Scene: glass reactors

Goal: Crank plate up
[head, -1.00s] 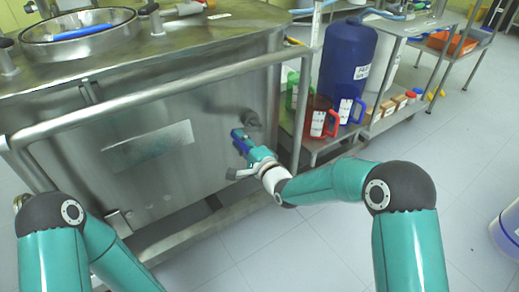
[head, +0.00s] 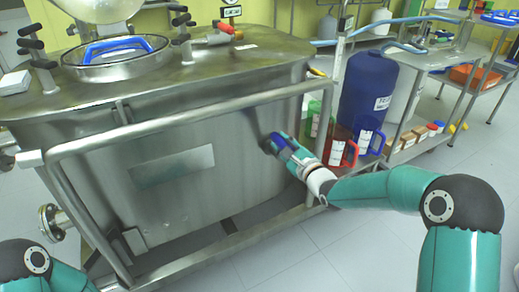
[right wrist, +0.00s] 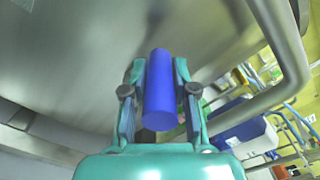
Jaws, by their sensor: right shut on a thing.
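My right gripper (head: 283,146) is shut on the blue crank handle (head: 277,139), at the right part of the steel reactor's front panel (head: 215,200). In the right wrist view the blue cylinder (right wrist: 160,90) lies between the two teal fingers, its round end facing the camera. The dark crank hub (head: 266,146) shows just left of the handle, partly hidden. A pale rectangular plate (head: 172,167) is on the front panel; I cannot tell if the crank moves it. My left arm shows at the lower left, but its gripper is out of view.
A steel rail (head: 180,122) runs across the reactor's front, close above my right gripper. Floor in front is clear.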

